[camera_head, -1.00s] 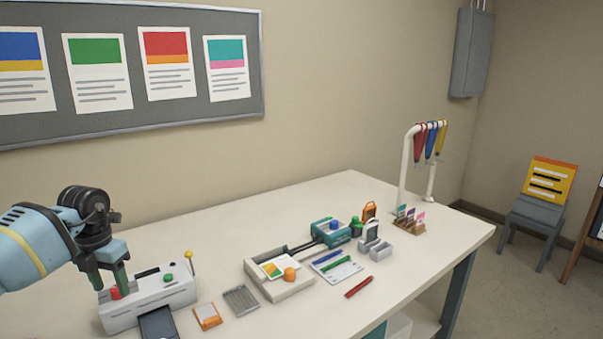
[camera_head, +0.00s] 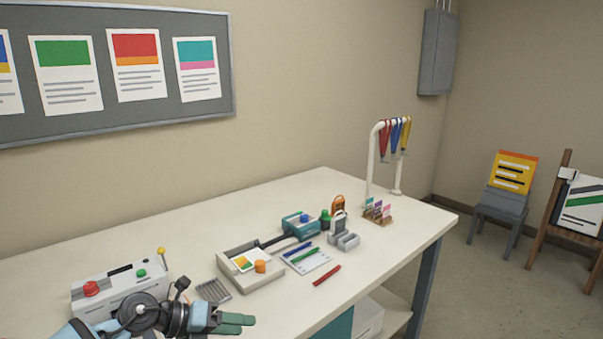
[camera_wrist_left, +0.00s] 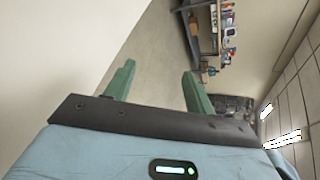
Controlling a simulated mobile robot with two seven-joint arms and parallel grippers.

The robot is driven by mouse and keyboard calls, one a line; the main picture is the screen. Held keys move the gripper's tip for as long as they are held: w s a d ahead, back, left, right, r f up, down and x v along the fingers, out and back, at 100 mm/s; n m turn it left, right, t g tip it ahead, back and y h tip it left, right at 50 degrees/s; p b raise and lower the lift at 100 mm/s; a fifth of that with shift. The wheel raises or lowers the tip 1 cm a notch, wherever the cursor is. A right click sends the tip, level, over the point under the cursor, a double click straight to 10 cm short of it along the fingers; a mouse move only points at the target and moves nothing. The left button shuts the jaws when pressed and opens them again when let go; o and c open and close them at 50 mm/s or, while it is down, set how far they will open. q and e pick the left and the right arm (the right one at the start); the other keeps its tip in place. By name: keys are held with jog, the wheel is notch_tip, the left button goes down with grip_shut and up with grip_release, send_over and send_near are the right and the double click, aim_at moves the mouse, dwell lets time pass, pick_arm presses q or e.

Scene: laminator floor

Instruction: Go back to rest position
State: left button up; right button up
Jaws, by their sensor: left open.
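My left gripper (camera_head: 238,323) is low at the front of the head view, over the table's near side, its green fingers pointing right. In the left wrist view its two green fingers (camera_wrist_left: 158,85) are apart with nothing between them. It is beside the white laminator (camera_head: 118,290), which has a red button, a green button and a yellow-tipped lever. The arm hides the laminator's front and the table just before it. My right gripper is not in view.
The white table (camera_head: 190,223) bears a tray with cards (camera_head: 248,276), a teal device (camera_head: 300,224), pens and a red marker (camera_head: 327,275). A lanyard stand (camera_head: 373,160) stands at the far right. A grey chair (camera_head: 497,208) and easel (camera_head: 575,225) are beyond.

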pick_arm(q)
jog(key=s+d+r+n+t, duration=0.3)
jog(key=s+d+n+t, duration=0.1)
jog(key=n+t, duration=0.8)
jog(key=s+a+f+n+g+y, duration=0.2)
jog(key=s+a+f+n+y, duration=0.75)
jog(key=n, duration=0.75)
jog(key=s+a+f+n+g+y, duration=0.1)
jog(key=s+f+n+g, duration=0.2)
jog(key=s, duration=0.6)
jog(key=s+a+f+n+g+y, duration=0.1)
jog(key=s+f+g, duration=0.2)
jog(key=s+g, duration=0.45)
jog(key=s+a+f+n+g, duration=0.2)
jog(key=s+f+n+g, duration=0.15)
jog(key=s, duration=0.75)
jog(key=w+d+f+t+h, duration=0.1)
jog(key=w+d+f+t, duration=0.2)
jog(key=w+f+t, duration=0.2)
jog(key=shift+w+f+m+t, duration=0.4)
jog(key=shift+f+t, duration=1.3)
jog(key=shift+f, duration=0.85)
jog(key=shift+s+d+h, duration=0.1)
jog(key=shift+h, duration=0.15)
